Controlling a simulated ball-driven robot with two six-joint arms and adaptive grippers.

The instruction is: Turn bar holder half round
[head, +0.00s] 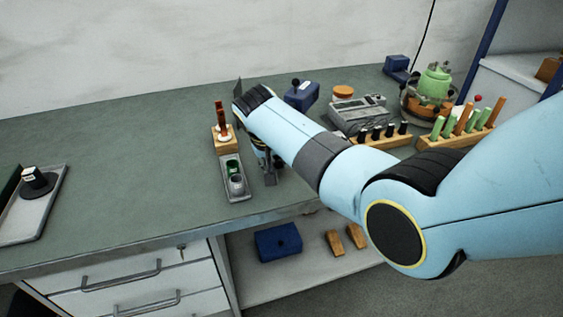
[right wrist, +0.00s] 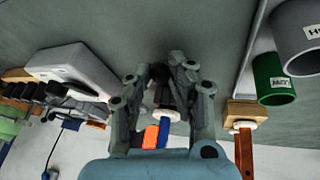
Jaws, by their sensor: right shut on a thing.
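A small wooden block (head: 222,137) with upright reddish-brown bars stands at the back end of a narrow grey tray (head: 239,195). In the right wrist view the block (right wrist: 240,113) shows at the right, with a pale disc and one bar. My right gripper (head: 269,180) is just right of the tray, low over the bench. In the right wrist view its fingers (right wrist: 165,72) are shut on a small dark thing with a pale collar, mostly hidden between them. A wooden rack (head: 455,137) at the right holds several green and brown bars. My left gripper is out of view.
The tray holds a green cup (head: 233,167) and a grey cup (head: 237,185). A rack with black-topped pieces (head: 378,142), a grey device (head: 358,114) and a blue box (head: 301,95) stand behind my right arm.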

